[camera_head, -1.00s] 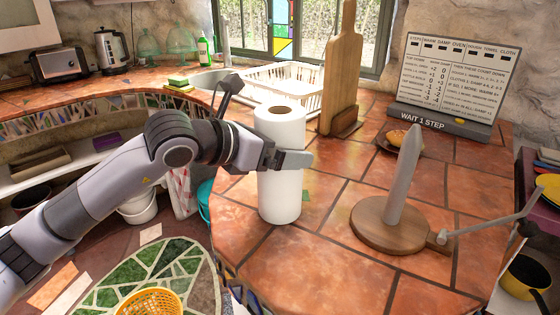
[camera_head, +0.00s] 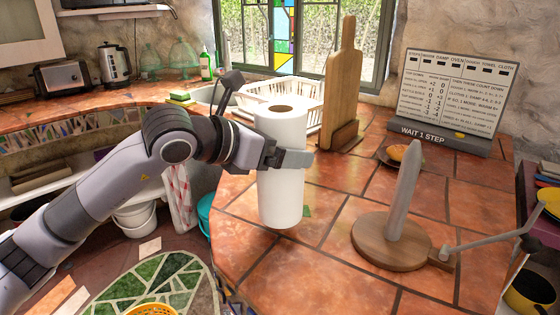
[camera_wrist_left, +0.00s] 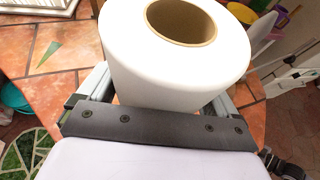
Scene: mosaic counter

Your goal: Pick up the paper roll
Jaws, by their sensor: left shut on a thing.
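The white paper roll (camera_head: 281,195) stands upright at the left part of the tiled counter, its brown core hole facing up. My left gripper (camera_head: 290,159) is shut around the roll's upper half, one finger showing across its front right side. In the left wrist view the roll (camera_wrist_left: 130,65) sits between the two fingers. Its bottom appears slightly above the tiles, though the gap is hard to make out. My right gripper is not in view.
A round wooden holder (camera_head: 375,247) with a grey upright post and side arm stands right of the roll. Behind are a cutting board (camera_head: 342,85), a white dish rack (camera_head: 310,105), a donut on a plate (camera_head: 398,153) and a sign (camera_head: 455,95). The counter's front is clear.

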